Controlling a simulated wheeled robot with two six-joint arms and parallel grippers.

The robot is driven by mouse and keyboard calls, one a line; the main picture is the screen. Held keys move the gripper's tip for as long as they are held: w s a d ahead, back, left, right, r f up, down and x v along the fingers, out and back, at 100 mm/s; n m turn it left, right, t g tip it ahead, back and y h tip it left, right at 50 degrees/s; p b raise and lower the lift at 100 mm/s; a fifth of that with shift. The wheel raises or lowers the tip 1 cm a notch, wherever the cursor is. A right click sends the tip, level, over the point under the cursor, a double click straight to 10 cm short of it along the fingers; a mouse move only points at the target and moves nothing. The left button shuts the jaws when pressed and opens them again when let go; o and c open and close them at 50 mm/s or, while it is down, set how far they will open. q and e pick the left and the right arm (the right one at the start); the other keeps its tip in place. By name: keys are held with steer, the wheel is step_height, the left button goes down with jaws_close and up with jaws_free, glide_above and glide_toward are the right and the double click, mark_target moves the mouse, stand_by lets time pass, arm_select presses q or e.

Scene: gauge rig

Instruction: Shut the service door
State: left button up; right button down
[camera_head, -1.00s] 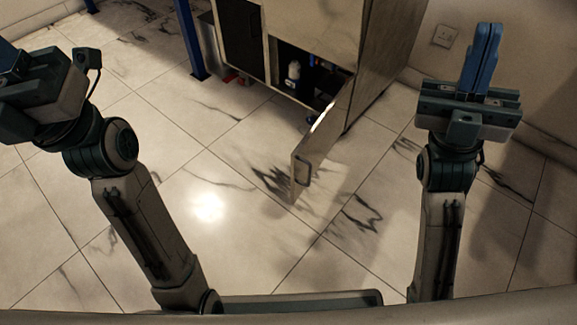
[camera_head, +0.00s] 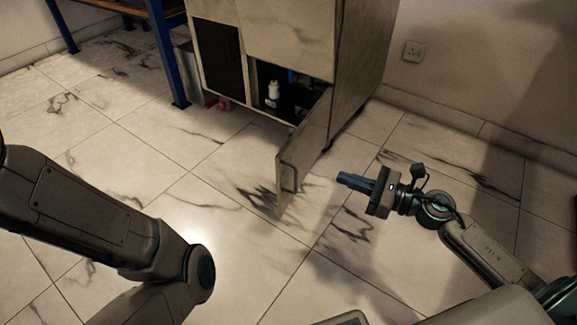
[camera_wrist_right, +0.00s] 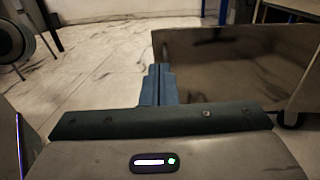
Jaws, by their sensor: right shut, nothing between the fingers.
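The service door (camera_head: 303,152) hangs open at the lower front of the cabinet (camera_head: 357,60), swung out toward me. It has a dark handle (camera_head: 288,177) near its free edge. In the right wrist view a broad panel, apparently the door (camera_wrist_right: 235,65), fills the right half beyond the fingers. My right gripper (camera_head: 342,180) is shut and empty, to the right of the door and pointing left toward it, with a gap visible in the head view. Its blue fingers also show in the right wrist view (camera_wrist_right: 158,85). My left arm shows at the left, but its gripper is out of view.
Inside the cabinet opening stands a white bottle (camera_head: 273,91). A blue-legged table (camera_head: 165,50) stands at the back left. A wall socket (camera_head: 413,51) is on the right wall. The tiled floor around the door is clear.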

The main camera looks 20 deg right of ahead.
mark_target(283, 156)
steer(key=b+x, duration=0.3)
steer(key=x, duration=0.9)
steer(key=shift+w+a, duration=0.15)
steer(key=shift+w, duration=0.15)
steer(key=shift+w+a+b, duration=0.4)
steer(key=shift+w+a, duration=0.05)
steer(key=shift+r, duration=0.1)
